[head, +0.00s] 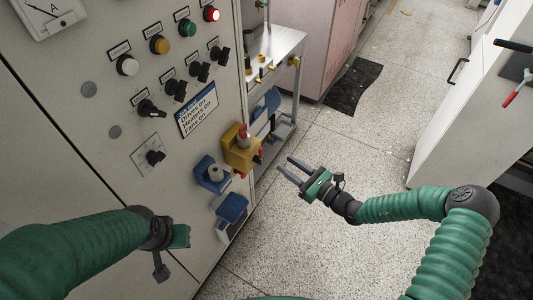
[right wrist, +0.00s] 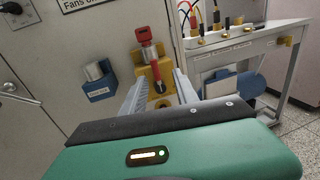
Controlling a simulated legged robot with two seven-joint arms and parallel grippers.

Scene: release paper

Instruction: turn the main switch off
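The control cabinet (head: 90,155) stands at the left in the head view. A yellow block with a red-topped part (head: 241,150) is mounted near the cabinet's right edge. It also shows in the right wrist view, its red top (right wrist: 144,35) standing up. My right gripper (head: 287,166) is open and empty, to the right of the yellow block and apart from it. My left gripper (head: 180,236) is at the lower left before the cabinet; its fingers are hidden.
Blue holders (head: 210,175) are beside and below the yellow block. Indicator lamps, one lit red (head: 211,14), and several black knobs are above. A metal side table (head: 275,45) stands behind. A white cabinet (head: 470,110) is at the right; open floor (head: 320,230) lies between.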

